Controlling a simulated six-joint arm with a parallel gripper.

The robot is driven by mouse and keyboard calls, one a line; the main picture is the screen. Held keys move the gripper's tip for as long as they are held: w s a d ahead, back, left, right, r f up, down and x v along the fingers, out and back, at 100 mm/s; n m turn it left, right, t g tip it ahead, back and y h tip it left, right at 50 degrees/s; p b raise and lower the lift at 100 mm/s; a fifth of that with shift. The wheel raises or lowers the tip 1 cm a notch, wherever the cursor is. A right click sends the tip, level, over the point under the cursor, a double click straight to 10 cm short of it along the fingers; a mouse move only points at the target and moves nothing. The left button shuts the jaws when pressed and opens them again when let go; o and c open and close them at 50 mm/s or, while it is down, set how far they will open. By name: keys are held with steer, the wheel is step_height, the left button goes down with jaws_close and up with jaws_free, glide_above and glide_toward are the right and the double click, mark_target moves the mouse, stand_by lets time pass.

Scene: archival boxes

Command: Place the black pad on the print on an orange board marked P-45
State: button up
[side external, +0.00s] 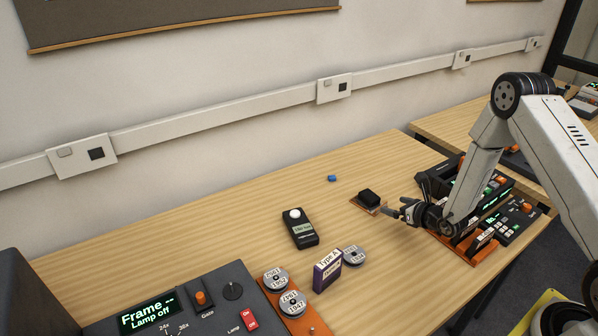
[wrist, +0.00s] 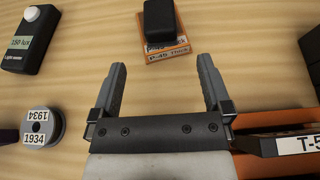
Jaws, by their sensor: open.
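The black pad (wrist: 159,20) sits on the print on a small orange board (wrist: 165,54) in the wrist view. The board's front label reads P-45. In the side external view the black pad (side external: 369,196) and its board (side external: 357,206) stand just left of my gripper (side external: 398,209). My gripper (wrist: 162,80) is open, with nothing between its fingers. The pad and board lie just beyond the fingertips. The print is mostly hidden under the pad.
A light meter (side external: 300,229), a small blue object (side external: 332,178), a boxed item (side external: 327,271) and a reel (side external: 354,255) stand to the left. More reels sit on an orange rack (side external: 310,318). Orange-based holders (side external: 478,256) and control consoles (side external: 513,218) crowd the right.

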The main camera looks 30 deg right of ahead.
steer(key=shift+v, duration=0.9)
steer(key=s+a+r+n+g+y, duration=0.3)
steer(key=a+r+n+g+y, duration=0.1)
steer(key=a+n, duration=0.4)
steer(key=s+a+r+n+g+y, duration=0.45)
steer(key=a+n, duration=0.25)
steer(key=a, duration=0.2)
steer(key=s+d+r+n+g+h, duration=0.1)
steer(key=s+r+n+h, duration=0.2)
steer(key=n, duration=0.7)
steer(key=s+d+r+n+g+h, duration=0.1)
steer(key=s+r+n+h, duration=0.3)
steer(key=s+n, duration=0.3)
steer(key=n+h, duration=0.1)
steer(key=n, duration=0.3)
